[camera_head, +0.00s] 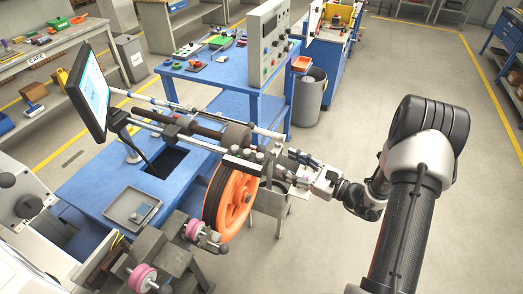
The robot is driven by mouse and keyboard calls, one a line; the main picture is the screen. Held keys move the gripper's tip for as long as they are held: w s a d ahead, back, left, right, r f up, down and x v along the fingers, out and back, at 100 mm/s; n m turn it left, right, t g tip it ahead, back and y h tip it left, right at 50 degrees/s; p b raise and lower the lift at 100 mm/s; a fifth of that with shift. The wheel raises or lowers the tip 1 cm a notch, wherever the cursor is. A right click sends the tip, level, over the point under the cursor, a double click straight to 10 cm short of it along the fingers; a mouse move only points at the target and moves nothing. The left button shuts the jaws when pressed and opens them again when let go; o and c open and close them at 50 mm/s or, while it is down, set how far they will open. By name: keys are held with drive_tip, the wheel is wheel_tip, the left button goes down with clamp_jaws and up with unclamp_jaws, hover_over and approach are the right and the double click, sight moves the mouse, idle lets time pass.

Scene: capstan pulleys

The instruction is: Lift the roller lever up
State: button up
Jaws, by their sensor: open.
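The machine's large orange pulley wheel (238,201) stands upright with a dark rim. Above it is a dark bracket with small grey rollers (243,160), which may be the roller lever; I cannot tell for sure. My gripper (298,172) comes in from the right, just right of this bracket and the wheel's upper edge. It is open, with its fingers toward the machine. The fingertips are small and overlap machine parts in the picture, so I cannot tell whether they touch anything.
Pink rollers (193,229) sit on a grey block at the front. A monitor (88,92) stands at left. A grey tray (133,207) lies on the blue machine table. A control panel (267,42) and grey bin (310,97) are behind.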

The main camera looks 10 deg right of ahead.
sight(261, 150)
drive_tip(key=b+x, duration=0.1)
drive_tip(key=x, duration=1)
drive_tip(key=shift+c, duration=0.3)
clamp_jaws()
drive_tip(key=shift+r, duration=0.1)
